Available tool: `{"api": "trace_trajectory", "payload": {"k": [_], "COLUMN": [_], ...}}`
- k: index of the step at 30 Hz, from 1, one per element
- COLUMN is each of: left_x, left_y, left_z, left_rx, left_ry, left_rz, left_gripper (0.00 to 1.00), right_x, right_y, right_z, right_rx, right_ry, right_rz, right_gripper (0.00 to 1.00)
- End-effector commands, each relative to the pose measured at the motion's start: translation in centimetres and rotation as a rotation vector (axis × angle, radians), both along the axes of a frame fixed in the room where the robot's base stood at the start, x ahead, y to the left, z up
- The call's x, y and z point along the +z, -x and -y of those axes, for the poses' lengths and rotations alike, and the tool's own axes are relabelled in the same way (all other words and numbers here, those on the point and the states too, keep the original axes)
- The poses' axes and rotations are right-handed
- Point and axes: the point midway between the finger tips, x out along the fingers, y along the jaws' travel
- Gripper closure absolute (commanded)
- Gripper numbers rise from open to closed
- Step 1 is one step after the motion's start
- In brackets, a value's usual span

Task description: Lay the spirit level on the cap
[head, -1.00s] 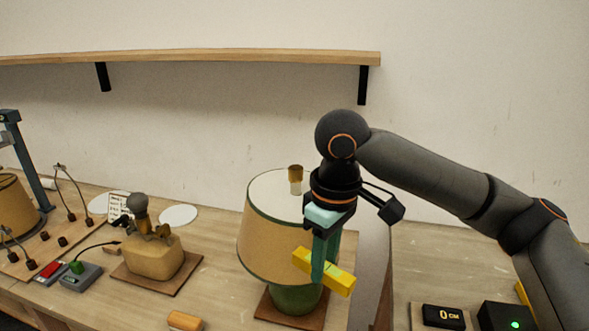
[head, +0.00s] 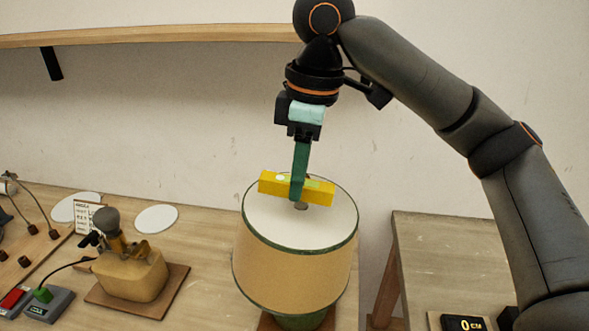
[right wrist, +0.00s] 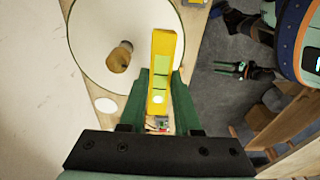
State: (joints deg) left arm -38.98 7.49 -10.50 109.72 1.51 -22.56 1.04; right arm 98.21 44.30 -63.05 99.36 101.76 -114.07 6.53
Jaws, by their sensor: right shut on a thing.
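The yellow spirit level (head: 268,184) is held crosswise in my right gripper (head: 298,188), shut on its middle. It is held above the lampshade's white top (head: 330,222) in the head view. In the right wrist view the level (right wrist: 164,50) lies between the green fingers of my right gripper (right wrist: 160,88). The brown cap (right wrist: 119,57) stands on the shade top, to the left of the level and apart from it in that view. In the head view the level and fingers hide most of the cap.
The tan lampshade (head: 290,270) stands on the bench. A second lamp base (head: 133,274) on a brown board is to its left, with white discs (head: 156,218) behind. A wooden shelf (head: 150,36) is on the wall. A side table (head: 450,255) stands right.

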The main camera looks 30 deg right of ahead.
Motion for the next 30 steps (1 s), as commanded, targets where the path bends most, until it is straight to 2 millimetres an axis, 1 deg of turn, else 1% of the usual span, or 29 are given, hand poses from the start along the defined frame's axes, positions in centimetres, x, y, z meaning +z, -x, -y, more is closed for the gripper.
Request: {"api": "trace_trajectory", "payload": {"k": [8,30], "left_x": [-0.2,-2.2], "left_y": [0.2,-0.1], "left_z": [0.0,0.0], "left_rx": [-0.001,-0.002], "left_ry": [0.000,-0.001], "left_rz": [-0.005,0.000], "left_gripper": [0.50,0.50], "right_x": [-0.1,-5.7], "right_y": [0.0,0.0], "right_z": [0.0,0.0], "right_rx": [-0.001,-0.001], "right_ry": [-0.001,-0.001], "right_rz": [0.000,-0.001], "right_gripper": [1.00,1.00]}}
